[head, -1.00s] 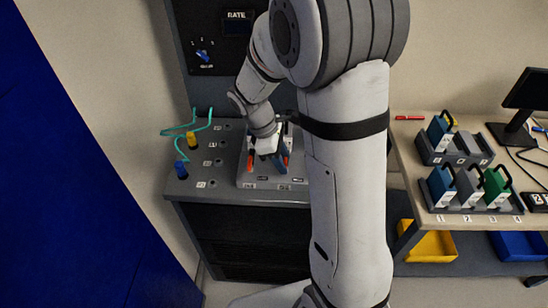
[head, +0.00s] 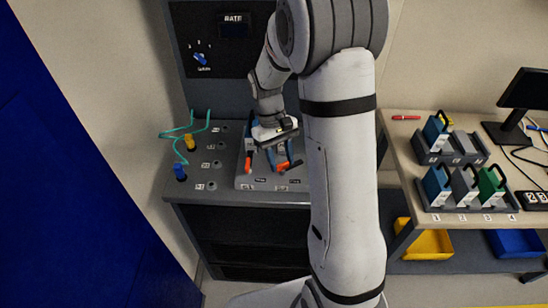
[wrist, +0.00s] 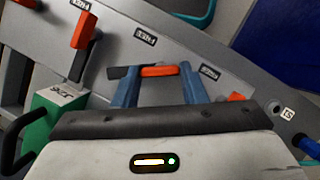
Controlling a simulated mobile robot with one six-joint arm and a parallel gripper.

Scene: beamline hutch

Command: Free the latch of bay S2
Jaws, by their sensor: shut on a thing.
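My gripper (head: 283,160) is at the instrument bench (head: 215,160), over the bay dock (head: 250,182). In the wrist view its two blue fingers (wrist: 158,88) are shut on an orange latch lever (wrist: 158,71), which lies crosswise with a dark part at its left end. The lever also shows in the head view (head: 283,166), above the second front label. Another orange latch (head: 248,163) stands to its left. In the wrist view a third orange latch (wrist: 81,30) is at upper left, beside a green module (wrist: 52,115).
A teal cable (head: 184,133) with a yellow plug (head: 190,142) and a blue plug (head: 180,172) is left of the dock. My arm hides the dock's right part. On the right table (head: 405,150), racks (head: 428,205) hold coloured modules. A blue panel (head: 60,170) fills the left.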

